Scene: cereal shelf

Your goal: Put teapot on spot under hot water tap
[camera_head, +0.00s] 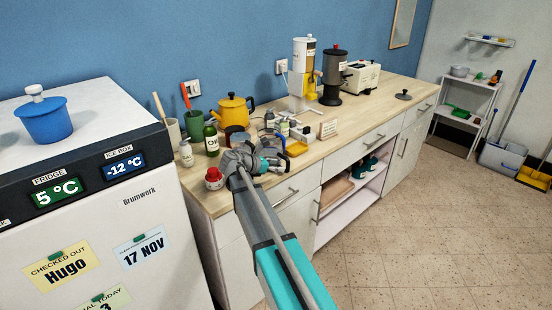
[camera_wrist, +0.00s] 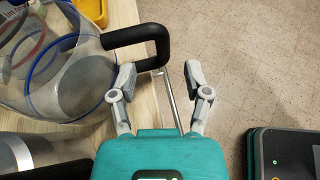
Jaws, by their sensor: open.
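A clear glass pot (camera_wrist: 70,85) with a blue rim and a black handle (camera_wrist: 135,36) fills the left of the wrist view. My gripper (camera_wrist: 160,78) is open and empty. The handle's end lies just ahead of and between the fingertips, not clasped. In the head view my gripper (camera_head: 270,161) is over the counter's front edge, among small items that partly hide behind it. A yellow teapot (camera_head: 233,110) with a black handle stands farther back on the counter. A white-and-yellow dispenser (camera_head: 304,72) and a dark dispenser (camera_head: 333,75) stand along the wall; I cannot tell which is the hot water tap.
A green bottle (camera_head: 211,139), a red-topped jar (camera_head: 214,178) and utensil pots crowd the left of the wooden counter (camera_head: 375,112). A small sign (camera_head: 328,129) and yellow tray (camera_head: 296,148) are to the right. The fridge (camera_head: 90,200) is at left.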

